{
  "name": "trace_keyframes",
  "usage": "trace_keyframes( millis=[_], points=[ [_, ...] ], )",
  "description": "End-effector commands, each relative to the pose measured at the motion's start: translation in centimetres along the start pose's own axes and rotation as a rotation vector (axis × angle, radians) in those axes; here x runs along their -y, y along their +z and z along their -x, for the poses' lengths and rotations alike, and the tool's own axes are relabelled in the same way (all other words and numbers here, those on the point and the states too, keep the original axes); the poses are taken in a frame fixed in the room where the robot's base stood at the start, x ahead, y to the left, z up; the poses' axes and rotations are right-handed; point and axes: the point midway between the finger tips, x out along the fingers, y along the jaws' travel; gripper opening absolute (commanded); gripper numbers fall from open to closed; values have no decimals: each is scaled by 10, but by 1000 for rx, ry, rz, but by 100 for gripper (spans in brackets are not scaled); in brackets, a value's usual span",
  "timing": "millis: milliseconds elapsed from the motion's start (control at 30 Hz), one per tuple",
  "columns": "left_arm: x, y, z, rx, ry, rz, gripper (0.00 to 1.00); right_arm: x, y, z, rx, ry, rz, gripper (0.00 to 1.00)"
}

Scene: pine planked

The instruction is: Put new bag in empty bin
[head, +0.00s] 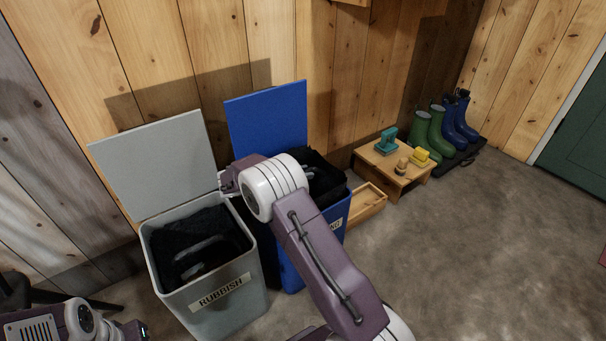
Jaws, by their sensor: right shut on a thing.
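A grey bin (222,306) labelled RUBBISH stands at the left with its grey lid (155,165) raised. Black bag material (205,232) lines its inside, with pale streaks visible in it. To its right, a blue bin (291,271) has its blue lid (268,118) raised. Black bag material (325,172) shows at its top; my right arm hides much of this bin and part of its label.
A low wooden bench (393,168) with brushes stands right of the bins, by an open wooden box (367,205). Green boots (430,133) and blue boots (459,120) stand on a dark tray. A dark stool (15,290) is at left. The right floor is clear.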

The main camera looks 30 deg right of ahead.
Motion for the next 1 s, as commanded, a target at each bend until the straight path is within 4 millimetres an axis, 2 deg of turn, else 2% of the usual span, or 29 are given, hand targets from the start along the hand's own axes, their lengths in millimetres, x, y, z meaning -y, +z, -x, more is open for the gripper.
trace_keyframes(
  millis=[33,500,567,800,1000],
  points=[
    [0,1,-13,0,0,0,41,-2,11,-5,0,0,-1,0],
    [1,7,-70,0,0,0,41,-13,61,-25,0,0,0,0],
    [1,6,-61,0,0,0,41,-13,62,-26,-1,1,3,0],
    [1,6,-61,0,0,0,41,-18,80,-33,2,2,7,0],
    [1,6,-62,0,0,0,41,-20,84,-34,6,5,10,0]
  ],
)
